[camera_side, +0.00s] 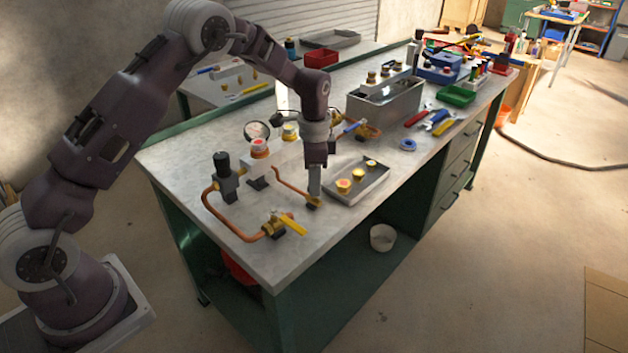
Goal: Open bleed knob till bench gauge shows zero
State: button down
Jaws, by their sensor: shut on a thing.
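My gripper (314,192) points straight down at the front part of the bench, left of a grey tray. Its fingers are closed around a small part at the brass fitting (313,203) on the end of a copper pipe. This looks like the bleed knob, but the fingers hide most of it. A round gauge (257,131) stands on the bench behind and left of my gripper. Its needle and scale are too small to read.
A yellow-handled valve (290,223) and copper pipe (225,218) lie front left. The grey tray (375,187) holds brass parts. A grey bin (385,108) and hand tools (432,120) are farther right.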

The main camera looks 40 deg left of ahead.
jog(key=n, duration=0.3)
jog(key=shift+n, duration=0.3)
jog(key=n, duration=0.3)
jog(key=shift+n, duration=0.3)
jog(key=n, duration=0.6)
jog(key=shift+a+g, duration=0.1)
jog(key=shift+g, duration=0.2)
jog(key=n, duration=0.6)
jog(key=shift+n, duration=0.4)
jog(key=n, duration=0.6)
jog(key=shift+n, duration=0.4)
jog(key=c, duration=1.1)
grip_release()
jog(key=shift+c, duration=0.2)
